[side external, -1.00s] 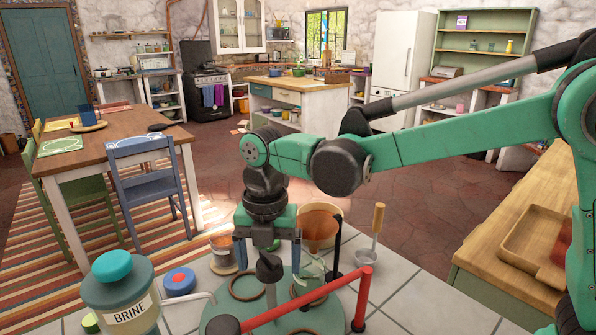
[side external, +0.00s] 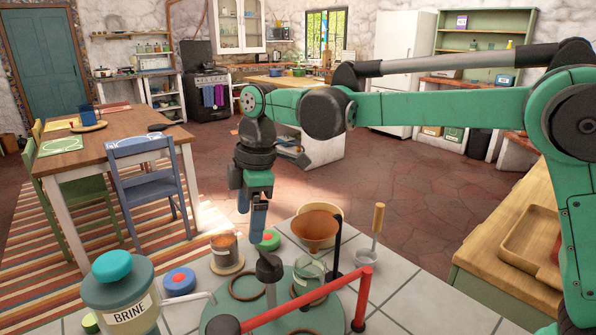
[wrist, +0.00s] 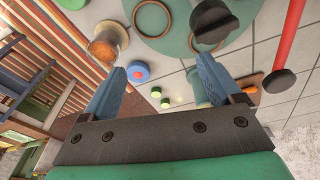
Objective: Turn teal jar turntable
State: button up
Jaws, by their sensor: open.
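The teal turntable (side external: 284,298) lies flat on the tiles, with brown rings (side external: 246,287) on it and a dark-capped post (side external: 268,270) near its middle. A clear glass jar (side external: 309,268) stands at its far right. In the wrist view the teal disc (wrist: 172,38) with two rings is at the top. My gripper (side external: 258,236) hangs above and behind the turntable's far edge, seen nearly edge-on. In the wrist view my gripper (wrist: 160,64) has its blue fingers wide apart with nothing held between them.
The brine jar (side external: 121,293) stands at left. A copper can (side external: 225,248), a green-topped piece (side external: 267,240) and a copper funnel (side external: 316,228) stand behind. Bare tiles (side external: 400,290) lie right.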

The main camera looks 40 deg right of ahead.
aim_at(225, 244)
jog(key=w+d+f+m+t+y, duration=0.25)
jog(key=w+m, duration=0.35)
jog(key=w, duration=0.3)
jog(key=shift+h, duration=0.35)
jog(key=x, duration=1.1)
jog(key=shift+s+d+f, duration=0.2)
jog(key=shift+s+f, duration=0.05)
jog(key=shift+f, duration=0.3)
